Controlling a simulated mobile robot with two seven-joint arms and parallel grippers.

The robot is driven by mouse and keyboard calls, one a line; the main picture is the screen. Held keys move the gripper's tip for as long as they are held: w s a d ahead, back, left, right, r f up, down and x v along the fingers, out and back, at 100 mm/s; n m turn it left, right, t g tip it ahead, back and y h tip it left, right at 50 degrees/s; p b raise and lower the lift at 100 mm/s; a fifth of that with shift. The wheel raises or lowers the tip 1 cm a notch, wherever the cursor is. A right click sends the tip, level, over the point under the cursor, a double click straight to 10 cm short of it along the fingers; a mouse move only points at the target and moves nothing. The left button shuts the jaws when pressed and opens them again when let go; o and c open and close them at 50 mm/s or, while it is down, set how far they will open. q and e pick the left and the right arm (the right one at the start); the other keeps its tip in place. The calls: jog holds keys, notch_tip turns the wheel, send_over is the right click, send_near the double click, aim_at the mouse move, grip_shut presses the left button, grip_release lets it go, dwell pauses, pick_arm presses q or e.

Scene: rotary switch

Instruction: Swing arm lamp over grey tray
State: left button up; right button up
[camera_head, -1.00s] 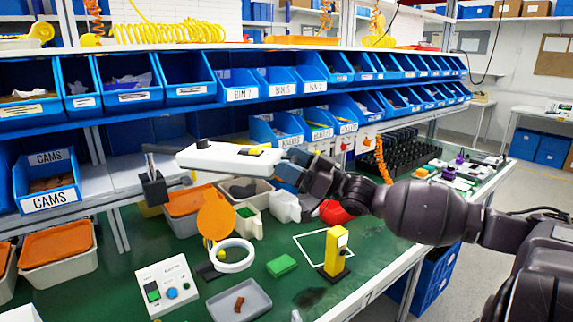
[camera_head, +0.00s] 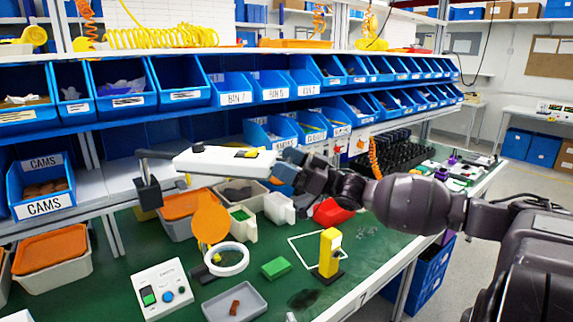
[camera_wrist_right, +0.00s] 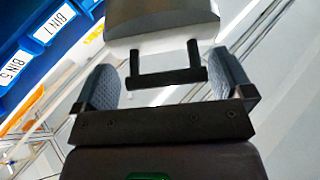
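The swing arm lamp has a long white head (camera_head: 222,161) on a dark arm and a black post (camera_head: 148,192) at the back left of the bench. The head points right, well above the bench. My right gripper (camera_head: 284,171) is at its right end. In the right wrist view, the black handle (camera_wrist_right: 168,77) of the white lamp head (camera_wrist_right: 160,22) lies between my open fingers (camera_wrist_right: 168,85), with gaps on both sides. The grey tray (camera_head: 213,309) lies on the green bench at the front, holding a small brown part. My left gripper is not in view.
A white switch box (camera_head: 163,287) stands left of the tray. A white ring and orange disc (camera_head: 211,218) stand behind it. A green block (camera_head: 276,267) and a yellow stand (camera_head: 329,251) are to the right. Blue bins line the shelves behind.

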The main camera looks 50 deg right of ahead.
jog(key=shift+o, duration=0.3)
jog(key=shift+d, duration=0.1)
jog(key=v, duration=1)
jog(key=shift+s+d+f, duration=0.15)
jog(key=shift+s, duration=0.15)
jog(key=shift+w, duration=0.1)
